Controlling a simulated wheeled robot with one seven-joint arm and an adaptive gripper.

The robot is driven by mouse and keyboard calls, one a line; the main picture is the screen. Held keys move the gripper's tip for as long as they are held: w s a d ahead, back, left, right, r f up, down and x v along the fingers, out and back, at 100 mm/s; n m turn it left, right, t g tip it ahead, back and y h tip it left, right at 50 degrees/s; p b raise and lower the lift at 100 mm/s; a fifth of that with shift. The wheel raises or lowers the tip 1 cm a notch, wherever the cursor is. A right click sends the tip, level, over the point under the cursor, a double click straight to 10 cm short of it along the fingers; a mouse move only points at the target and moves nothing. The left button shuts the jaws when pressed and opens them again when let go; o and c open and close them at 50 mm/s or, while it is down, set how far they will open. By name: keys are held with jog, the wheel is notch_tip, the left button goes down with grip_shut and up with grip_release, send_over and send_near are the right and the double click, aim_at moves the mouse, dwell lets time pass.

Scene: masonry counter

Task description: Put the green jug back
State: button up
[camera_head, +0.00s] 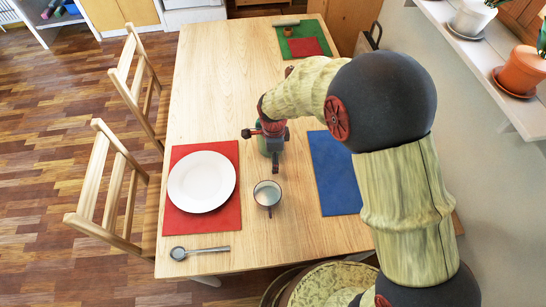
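A green object (264,147), which looks like the green jug, is on or just above the table, mostly hidden under my gripper (268,136). My gripper points down over it from the right side of the table. I cannot tell whether its fingers are closed on the green object or only around it, or whether that object touches the table.
The wooden table (222,80) holds a white plate (202,181) on a red mat, a spoon (198,251), a metal mug (267,195) and a blue mat (334,172). A green mat (284,48) with a red patch lies at the far end. Chairs stand left.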

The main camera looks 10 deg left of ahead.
jog(key=r+p, duration=0.1)
jog(key=r, duration=0.3)
jog(key=r+p, duration=0.1)
jog(key=r, duration=0.3)
jog(key=r+p, duration=0.2)
jog(key=r, duration=0.2)
jog(key=shift+s+r, duration=0.1)
jog(key=shift+s, duration=0.15)
jog(key=shift+d+r, duration=0.2)
jog(key=shift+r, duration=0.05)
jog(key=s+d+r+n+t, duration=0.1)
jog(key=s+d+r+n, duration=0.15)
jog(key=d+r, duration=0.45)
jog(key=s+d+r+n+t, duration=0.1)
jog(key=s+d+r+n, duration=0.1)
jog(key=d+r+n, duration=0.35)
jog(key=s+d+r+n+t, duration=0.3)
jog(key=s+d+r+n, duration=0.4)
jog(key=s+d, duration=0.5)
jog(key=s+r, duration=0.2)
jog(key=s, duration=0.1)
jog(key=shift+d, duration=0.2)
